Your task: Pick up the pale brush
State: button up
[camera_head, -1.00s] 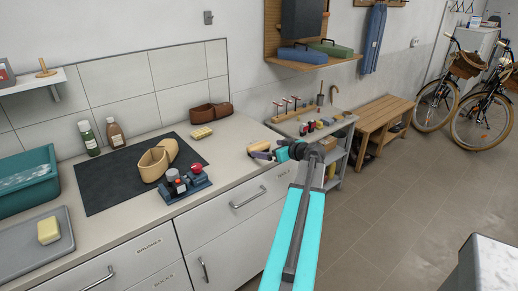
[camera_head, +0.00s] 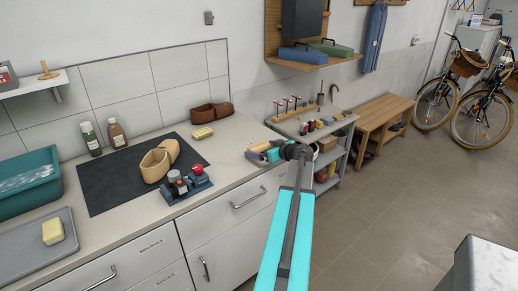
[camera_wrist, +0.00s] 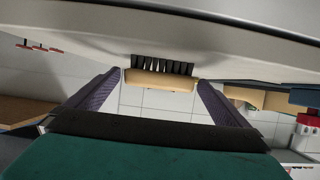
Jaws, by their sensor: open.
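The pale brush (camera_wrist: 160,79) has a pale tan body and dark bristles. In the wrist view it lies between the two purple fingers of my gripper (camera_wrist: 158,84), its bristles against the pale counter surface. The fingers are open, with a small gap apparent at each side of the brush. In the head view the brush (camera_head: 260,146) shows at the right end of the counter, partly hidden by my gripper (camera_head: 262,156).
Beige and blue objects lie beside the right finger in the wrist view.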

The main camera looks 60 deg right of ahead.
jog(key=shift+x, duration=1.1)
jog(key=shift+c, duration=0.3)
jog(key=c, duration=1)
